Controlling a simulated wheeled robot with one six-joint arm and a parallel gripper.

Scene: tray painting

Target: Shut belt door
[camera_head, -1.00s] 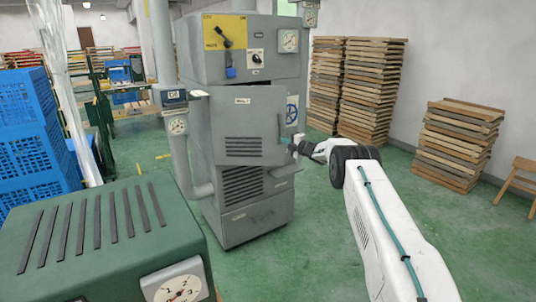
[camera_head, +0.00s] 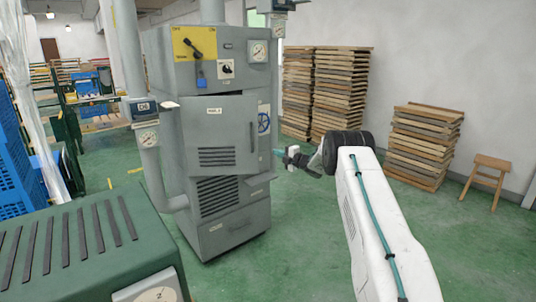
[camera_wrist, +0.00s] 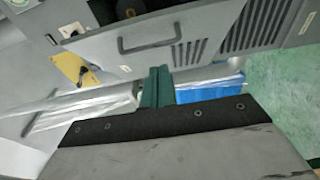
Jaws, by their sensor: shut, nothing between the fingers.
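The belt door appears to be the grey louvred door (camera_head: 218,133) on the front of the tall grey machine (camera_head: 205,70). It has a dark vertical bar handle (camera_head: 252,137) near its right edge. A dark gap along its top suggests it stands ajar; how far is hard to tell. My gripper (camera_head: 280,153) is shut and empty, just right of the door's free edge and apart from it. In the wrist view its green fingers (camera_wrist: 157,84) are together, with the door (camera_wrist: 165,45) and its handle (camera_wrist: 150,46) beyond them.
A green slotted cabinet (camera_head: 90,245) fills the near left. Blue crates (camera_head: 15,160) stand behind it. A grey pipe with a gauge (camera_head: 148,138) runs beside the machine. Stacked wooden trays (camera_head: 422,145) and a stool (camera_head: 486,178) stand at right. The green floor between is clear.

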